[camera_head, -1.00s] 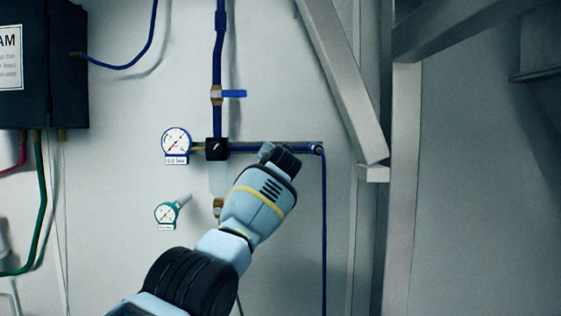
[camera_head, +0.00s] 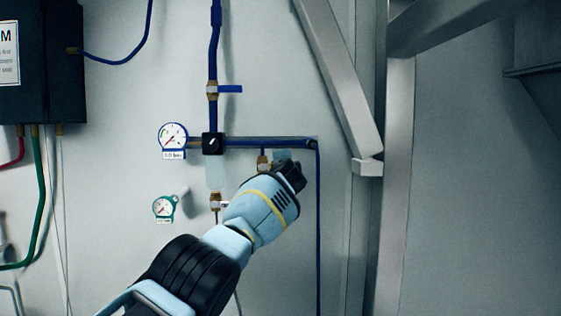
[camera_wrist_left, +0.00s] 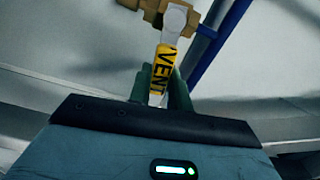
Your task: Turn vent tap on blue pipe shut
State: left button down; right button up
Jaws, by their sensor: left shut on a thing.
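The vent tap has a brass body (camera_head: 264,161) below the horizontal blue pipe (camera_head: 265,142). In the left wrist view, its brass body (camera_wrist_left: 150,8) is at the top, beside a blue pipe (camera_wrist_left: 222,40). Its pale lever carries a yellow VENT label (camera_wrist_left: 165,65) and points down toward my wrist. My left gripper (camera_wrist_left: 160,88) is shut on this lever, a greenish finger on each side. In the head view my left gripper (camera_head: 283,157) is at the right of the brass body; the lever is mostly hidden there. My right gripper is not in view.
A brass valve with a blue handle (camera_head: 230,89) is on the vertical pipe. A blue-rimmed gauge (camera_head: 173,137) and a green gauge (camera_head: 163,208) are at the left. A lower brass valve (camera_head: 216,203) is close to my forearm. A metal frame (camera_head: 340,75) stands at the right.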

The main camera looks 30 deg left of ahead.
pick_arm(q)
jog(key=shift+f+m, duration=0.4)
jog(key=shift+m, duration=0.4)
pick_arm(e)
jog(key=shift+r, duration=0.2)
pick_arm(q)
jog(key=shift+f, duration=0.1)
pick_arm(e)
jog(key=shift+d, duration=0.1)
pick_arm(q)
jog(key=c, duration=1.3)
grip_release()
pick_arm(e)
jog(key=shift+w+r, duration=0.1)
pick_arm(q)
jog(key=shift+p+v, duration=2)
jog(key=shift+v, duration=1.85)
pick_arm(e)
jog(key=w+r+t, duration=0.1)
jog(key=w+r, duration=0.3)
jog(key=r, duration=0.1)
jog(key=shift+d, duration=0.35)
